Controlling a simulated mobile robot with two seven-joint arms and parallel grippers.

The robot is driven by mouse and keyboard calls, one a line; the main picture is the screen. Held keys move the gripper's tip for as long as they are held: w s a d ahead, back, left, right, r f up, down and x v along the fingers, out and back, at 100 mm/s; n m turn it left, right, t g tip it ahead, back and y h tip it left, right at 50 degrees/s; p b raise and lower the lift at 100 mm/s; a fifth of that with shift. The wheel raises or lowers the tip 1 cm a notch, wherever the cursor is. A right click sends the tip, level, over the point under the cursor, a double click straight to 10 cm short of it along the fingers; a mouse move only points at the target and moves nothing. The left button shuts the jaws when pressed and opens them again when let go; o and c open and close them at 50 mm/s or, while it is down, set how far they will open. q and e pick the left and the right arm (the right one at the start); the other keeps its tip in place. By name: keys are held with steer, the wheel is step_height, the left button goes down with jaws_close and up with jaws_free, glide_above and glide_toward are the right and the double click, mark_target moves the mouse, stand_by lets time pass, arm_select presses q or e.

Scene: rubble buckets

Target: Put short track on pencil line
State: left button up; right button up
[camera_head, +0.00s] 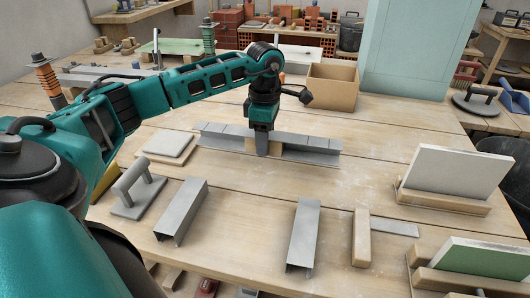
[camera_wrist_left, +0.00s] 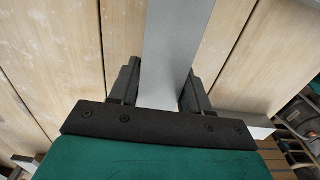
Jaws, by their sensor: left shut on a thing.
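My left gripper (camera_head: 262,125) points down over the back middle of the bench. It is shut on a grey metal track piece, which I take for the short track (camera_wrist_left: 178,45); it runs up between the dark fingers in the left wrist view. Long grey track pieces (camera_head: 222,137) lie across the bench at the gripper, with a small wooden piece beside it. I cannot tell whether the held piece touches them. Two other grey channels, left (camera_head: 183,209) and right (camera_head: 304,234), lie nearer the front. I cannot make out a pencil line. My right gripper is not in view.
A hand float (camera_head: 137,191) and a pale tile (camera_head: 168,146) lie at left. A wooden-handled square (camera_head: 362,238) lies at front right. Boards in wooden stands (camera_head: 452,174) occupy the right edge. An open cardboard box (camera_head: 332,87) stands behind. Bare wood lies between the channels.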

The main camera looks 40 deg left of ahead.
arm_select(q)
steer(key=shift+f, duration=1.95)
steer(key=shift+f, duration=0.1)
steer(key=shift+f+b, duration=0.15)
steer(key=shift+b, duration=0.2)
steer(key=o, duration=1.3)
